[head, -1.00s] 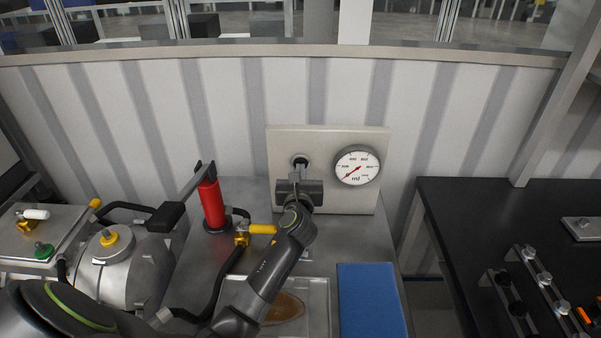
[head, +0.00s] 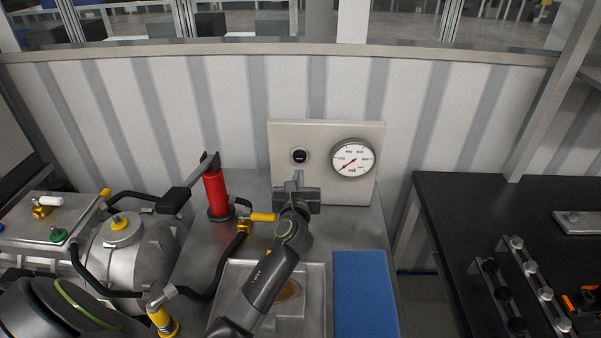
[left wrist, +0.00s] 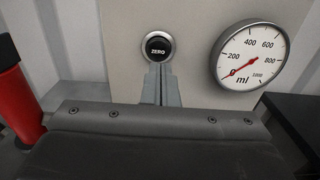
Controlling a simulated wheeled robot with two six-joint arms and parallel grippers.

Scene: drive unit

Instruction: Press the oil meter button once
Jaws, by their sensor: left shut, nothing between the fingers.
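The oil meter is a pale upright panel (head: 325,132) with a round white dial (head: 353,158) marked in ml; its red needle points near 0. Left of the dial is the black round ZERO button (head: 300,156) in a silver ring. My left gripper (head: 298,175) is shut and empty, in front of the panel. In the left wrist view its fingertips (left wrist: 158,68) appear just below the button; whether they touch the panel, I cannot tell. My right gripper is not in view.
A red cylinder with a lever handle (head: 215,194) stands left of the panel. A clear tray (head: 315,285) lies under my left arm, with a blue pad (head: 365,295) to its right. A metal tank (head: 118,258) with hoses is at left. A black table (head: 470,205) stands at right.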

